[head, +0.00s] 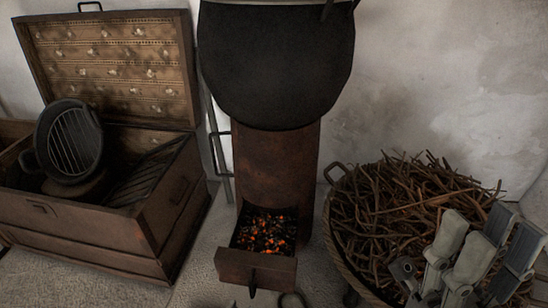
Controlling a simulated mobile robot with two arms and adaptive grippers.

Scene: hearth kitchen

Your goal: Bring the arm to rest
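My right gripper (483,246) is at the lower right of the head view, in front of the basket of twigs. Its light grey and darker grey finger parts point upward in the picture. I see nothing held in it, but I cannot tell how far the fingers are apart. The gripper covers part of the twigs; I cannot tell whether it touches them. My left gripper is not in view.
A round basket (341,236) full of twigs (400,200) stands at the right. A rusty stove (275,165) under a black cauldron (278,65) has its drawer (256,268) out with glowing embers (265,232). An open wooden chest (75,235) holding a dark pan (70,140) stands left.

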